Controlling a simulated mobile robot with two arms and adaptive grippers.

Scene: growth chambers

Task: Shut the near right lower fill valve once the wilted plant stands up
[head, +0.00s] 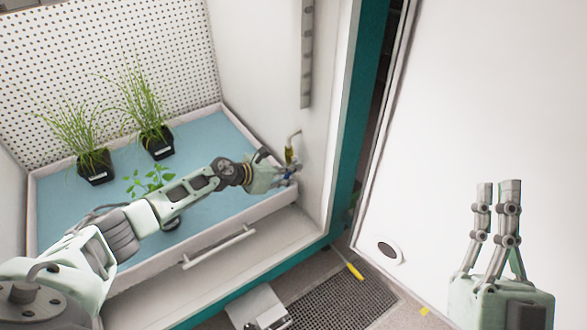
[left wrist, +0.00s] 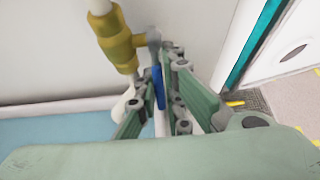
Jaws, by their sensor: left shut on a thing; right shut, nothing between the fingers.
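The fill valve is a brass fitting (head: 290,156) on the chamber's right wall, above the tray's right end. Its brass body (left wrist: 120,45) and blue handle (left wrist: 158,88) show in the left wrist view. My left gripper (head: 287,176) is shut on the blue handle, with the fingers on either side of it. A broad-leaved plant (head: 150,181) stands in the tray with its leaves spread and raised. My left arm hides part of its stem and pot. My right gripper (head: 498,190) is shut and empty, outside the chamber in front of the white door panel.
Two grassy plants in black pots, one left (head: 78,135) and one right (head: 147,108), stand upright in the blue-floored tray (head: 255,208). The tray front has a handle (head: 218,247). A yellow-handled tool (head: 348,262) lies by a floor grate (head: 340,298). The white door (head: 480,100) stands at right.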

